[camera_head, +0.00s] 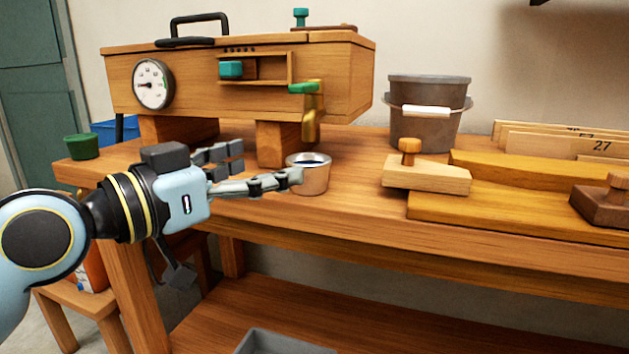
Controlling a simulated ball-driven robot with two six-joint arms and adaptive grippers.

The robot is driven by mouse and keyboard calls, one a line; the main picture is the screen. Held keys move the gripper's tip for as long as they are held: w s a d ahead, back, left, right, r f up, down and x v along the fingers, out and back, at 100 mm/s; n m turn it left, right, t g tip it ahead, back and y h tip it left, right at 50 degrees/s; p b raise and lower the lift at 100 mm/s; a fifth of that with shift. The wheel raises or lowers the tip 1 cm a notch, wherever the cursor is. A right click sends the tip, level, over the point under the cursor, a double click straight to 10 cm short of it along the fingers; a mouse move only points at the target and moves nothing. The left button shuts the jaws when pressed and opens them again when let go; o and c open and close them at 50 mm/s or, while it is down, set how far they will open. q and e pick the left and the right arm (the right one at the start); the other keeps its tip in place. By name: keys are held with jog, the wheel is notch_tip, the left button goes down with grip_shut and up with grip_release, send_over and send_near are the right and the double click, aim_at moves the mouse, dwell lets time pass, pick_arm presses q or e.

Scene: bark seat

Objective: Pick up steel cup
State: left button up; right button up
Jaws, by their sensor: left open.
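The steel cup (313,178) stands upright on the wooden bench, near its front edge, below the brass tap (311,117) of the wooden steam box. My left gripper (262,166) comes in from the left with its fingers spread apart. Its nearer finger reaches to the left side of the cup and overlaps it in the picture; I cannot tell if they touch. Its farther finger ends short of the cup, behind and to the left. Nothing is between the fingers. My right gripper is not in view.
The steam box (200,82) with a dial gauge stands behind the cup. A green cup (81,146) stands at the bench's left end. A grey tray (282,343) sits on the lower shelf.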

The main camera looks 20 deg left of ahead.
aim_at(295, 165)
pick_arm(q)
jog(key=x, duration=0.3)
jog(key=f+b+x, duration=0.1)
jog(key=x, duration=0.2)
jog(key=b+x, duration=0.1)
jog(key=x, duration=0.3)
jog(key=shift+w+a+f, duration=0.3)
jog(key=shift+a+f, duration=0.05)
jog(key=c, duration=1.4)
